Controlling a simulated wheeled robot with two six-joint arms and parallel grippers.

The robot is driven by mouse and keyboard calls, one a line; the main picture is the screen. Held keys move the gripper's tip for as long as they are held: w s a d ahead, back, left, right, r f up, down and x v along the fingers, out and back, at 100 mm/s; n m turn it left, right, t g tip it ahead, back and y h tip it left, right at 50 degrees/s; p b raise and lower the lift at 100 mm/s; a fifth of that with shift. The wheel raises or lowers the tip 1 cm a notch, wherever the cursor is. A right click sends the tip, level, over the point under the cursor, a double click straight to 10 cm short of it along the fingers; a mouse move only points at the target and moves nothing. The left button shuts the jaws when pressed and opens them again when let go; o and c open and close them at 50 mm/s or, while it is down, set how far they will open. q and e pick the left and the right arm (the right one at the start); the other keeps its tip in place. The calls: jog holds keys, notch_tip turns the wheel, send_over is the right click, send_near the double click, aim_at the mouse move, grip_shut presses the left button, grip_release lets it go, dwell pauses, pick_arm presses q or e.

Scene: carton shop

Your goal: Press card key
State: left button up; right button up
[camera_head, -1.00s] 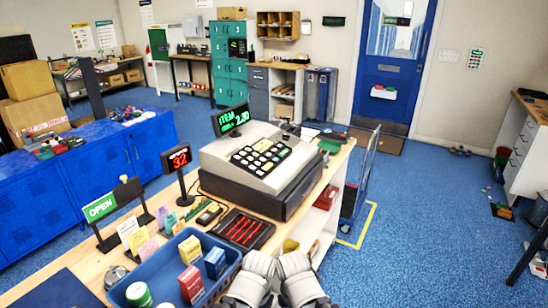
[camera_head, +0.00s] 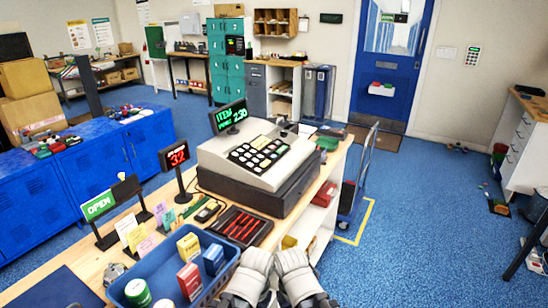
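A grey cash register (camera_head: 262,165) stands on the wooden counter, with a sloped black keypad (camera_head: 258,155) of white and green keys. Which key is the card key is too small to read. Its display (camera_head: 231,116) shows green text, "ITEM" and what looks like 2.30. My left gripper (camera_head: 257,258) and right gripper (camera_head: 291,258) are side by side at the bottom centre, in front of the register and apart from it. Their fingertips are too unclear to tell whether they are open or shut.
A blue bin (camera_head: 165,280) with small cartons and cans is left of my grippers. A black tray with red pens (camera_head: 240,226) lies before the register. A red number display (camera_head: 176,156) and an OPEN sign (camera_head: 99,206) stand at left.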

pick_arm(q)
grip_shut()
dwell(0.9)
